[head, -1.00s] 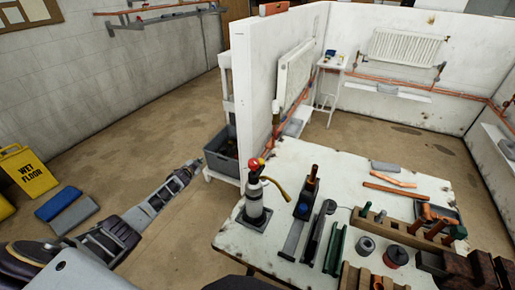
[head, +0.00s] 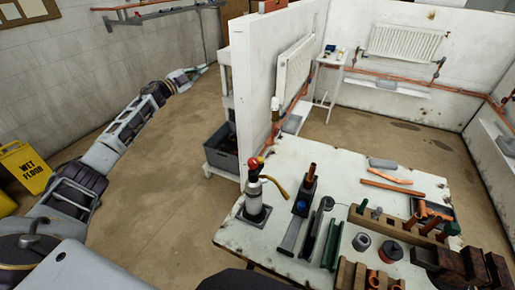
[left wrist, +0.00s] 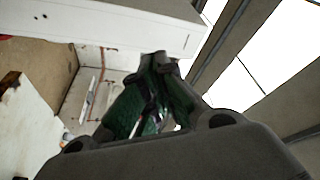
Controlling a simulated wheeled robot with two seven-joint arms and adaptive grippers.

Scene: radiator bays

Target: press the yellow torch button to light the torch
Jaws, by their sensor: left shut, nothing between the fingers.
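The torch (head: 255,194) stands upright in a dark square base at the left end of the white worktable (head: 229,237). Its grey cylinder carries a dark head with a small red and yellow part (head: 256,162) on top; at this size I cannot make out the button clearly. A yellow nozzle points right from the head. My left gripper (head: 202,69) is shut and empty, raised far up and left of the torch, well apart from it. In the left wrist view its dark green fingers (left wrist: 158,62) meet at the tips. My right gripper is not in view.
A white partition wall (head: 252,100) rises behind the table, with a grey bin (head: 222,150) on a low shelf beside it. Clamps, pipes, tape rolls and wooden racks crowd the table right of the torch. A yellow wet-floor sign (head: 25,167) stands at left.

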